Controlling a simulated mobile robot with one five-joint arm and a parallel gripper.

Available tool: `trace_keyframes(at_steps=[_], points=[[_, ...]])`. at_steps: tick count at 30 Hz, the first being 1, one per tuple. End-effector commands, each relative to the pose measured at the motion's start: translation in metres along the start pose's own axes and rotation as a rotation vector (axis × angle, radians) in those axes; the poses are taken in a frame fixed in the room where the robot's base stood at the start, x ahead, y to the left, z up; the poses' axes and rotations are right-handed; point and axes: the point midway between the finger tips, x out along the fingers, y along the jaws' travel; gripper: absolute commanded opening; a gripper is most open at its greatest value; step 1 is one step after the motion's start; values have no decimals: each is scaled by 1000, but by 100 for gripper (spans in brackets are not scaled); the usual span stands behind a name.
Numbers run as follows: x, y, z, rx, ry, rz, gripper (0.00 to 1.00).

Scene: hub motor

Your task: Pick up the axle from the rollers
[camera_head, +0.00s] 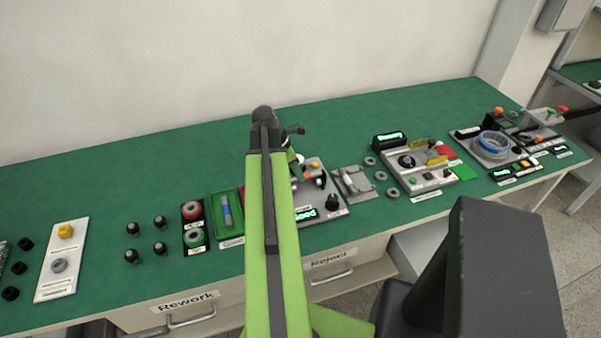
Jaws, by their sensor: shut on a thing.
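My green arm rises through the middle of the head view and bends at a dark joint near the wall side of the bench. My gripper (297,155) points down behind the arm, over the grey test fixture, and is mostly hidden. It is shut on the axle, but the axle itself is not clear here. The grey test fixture (329,197), with a black knob and a lit green display, shows just right of the arm; its left part is hidden. I cannot make out the rollers for sure; a grey cradle-like block (352,184) stands right of the fixture.
A green tray (239,232) marked Good holds a blue and grey rod, left of the arm. Red and green rings (193,222), black knobs (131,256) and a white plate (52,284) lie farther left. More fixtures (418,168) stand right. Bare green bench (110,175) runs along the wall.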

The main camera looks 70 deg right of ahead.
Motion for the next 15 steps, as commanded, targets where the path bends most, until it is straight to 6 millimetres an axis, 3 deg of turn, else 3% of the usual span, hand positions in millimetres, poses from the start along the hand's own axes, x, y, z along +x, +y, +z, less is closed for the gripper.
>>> trace_keyframes(at_steps=[7,15], points=[[-41,-6,18,0,-1,-1,0],[-50,-56,67,5,0,-3,0]])
